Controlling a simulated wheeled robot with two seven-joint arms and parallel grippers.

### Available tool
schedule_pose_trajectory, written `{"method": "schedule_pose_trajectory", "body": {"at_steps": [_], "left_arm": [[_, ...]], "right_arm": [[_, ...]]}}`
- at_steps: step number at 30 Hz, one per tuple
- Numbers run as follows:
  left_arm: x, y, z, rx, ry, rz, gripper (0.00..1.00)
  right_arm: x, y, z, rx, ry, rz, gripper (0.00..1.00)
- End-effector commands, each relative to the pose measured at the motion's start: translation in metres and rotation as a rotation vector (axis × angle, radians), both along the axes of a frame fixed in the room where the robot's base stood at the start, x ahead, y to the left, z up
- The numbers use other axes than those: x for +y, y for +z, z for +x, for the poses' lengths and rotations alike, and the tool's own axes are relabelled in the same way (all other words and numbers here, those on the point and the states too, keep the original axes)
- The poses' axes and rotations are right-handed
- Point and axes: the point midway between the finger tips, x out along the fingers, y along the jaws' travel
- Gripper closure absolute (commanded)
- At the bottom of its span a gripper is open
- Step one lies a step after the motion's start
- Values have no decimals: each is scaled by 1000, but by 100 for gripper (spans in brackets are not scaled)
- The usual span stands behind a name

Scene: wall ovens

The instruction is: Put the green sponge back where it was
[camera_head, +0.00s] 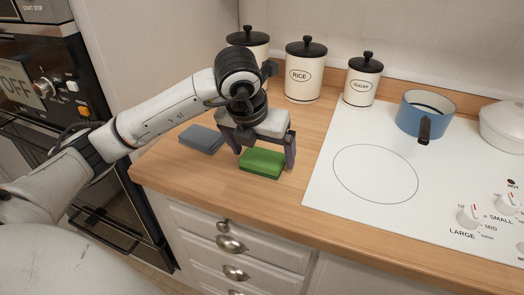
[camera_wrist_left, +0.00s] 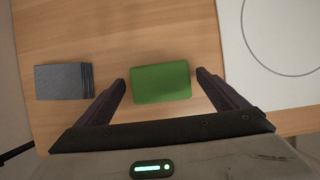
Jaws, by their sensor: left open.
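The green sponge (camera_head: 262,163) lies flat on the wooden counter, left of the white cooktop. My left gripper (camera_head: 263,158) is above it, pointing down, with its fingers apart on either side of the sponge. In the left wrist view the green sponge (camera_wrist_left: 161,82) sits between the two open fingers of my left gripper (camera_wrist_left: 161,80), with a gap on each side and nothing held. A grey-blue sponge (camera_head: 201,139) lies on the counter to the left; it also shows in the left wrist view (camera_wrist_left: 63,82). My right gripper is not seen.
Canisters, including rice (camera_head: 303,75) and sugar (camera_head: 362,82), stand along the back wall. A blue pot (camera_head: 419,115) stands on the cooktop (camera_head: 325,190) at right. The wooden counter (camera_head: 215,190) is bare in front of the sponges. Wall ovens (camera_head: 45,90) are at left.

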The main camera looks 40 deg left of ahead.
Motion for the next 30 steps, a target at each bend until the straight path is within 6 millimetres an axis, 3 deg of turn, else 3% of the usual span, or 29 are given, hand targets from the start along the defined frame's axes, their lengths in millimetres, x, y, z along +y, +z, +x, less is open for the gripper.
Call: {"method": "schedule_pose_trajectory", "body": {"at_steps": [8,21,30], "left_arm": [[-1,14,-3,-4,1,0,8],[-8,98,-37,-6,-1,3,8],[-11,113,-45,-1,1,0,8]], "right_arm": [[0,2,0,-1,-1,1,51],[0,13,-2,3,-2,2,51],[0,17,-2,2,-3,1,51]]}}
